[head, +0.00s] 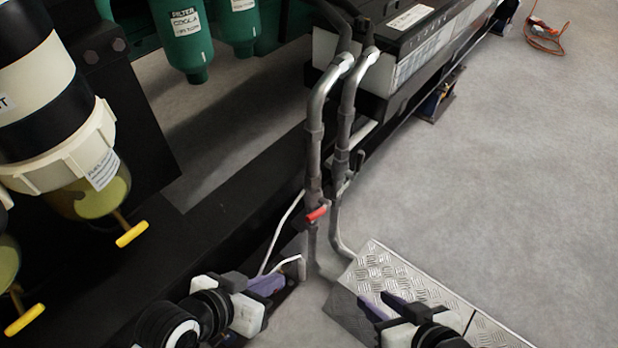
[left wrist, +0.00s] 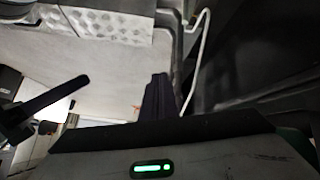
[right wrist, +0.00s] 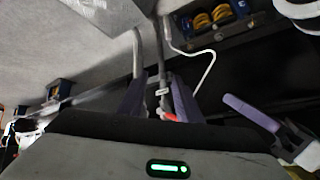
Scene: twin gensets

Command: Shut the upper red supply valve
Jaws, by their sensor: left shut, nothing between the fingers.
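One red valve handle (head: 317,214) sits on the left of two grey vertical pipes in the head view. It also shows in the right wrist view (right wrist: 170,117), in line with the gap between my right fingers but beyond them. No second red handle is visible. My left gripper (head: 268,285) is shut and empty, below and left of the handle; its fingers are together in the left wrist view (left wrist: 158,97). My right gripper (head: 383,306) is open and empty, below and right of the handle, over the tread plate; its fingers are spread in the right wrist view (right wrist: 157,98).
The grey pipes (head: 347,120) rise beside a black battery box (head: 400,40). A tread-plate step (head: 410,285) lies at the bottom. Filter bowls with yellow handles (head: 132,233) hang at left, green filters (head: 180,35) behind. A thin white hose (head: 282,232) curves near my left gripper. The right floor is mostly clear.

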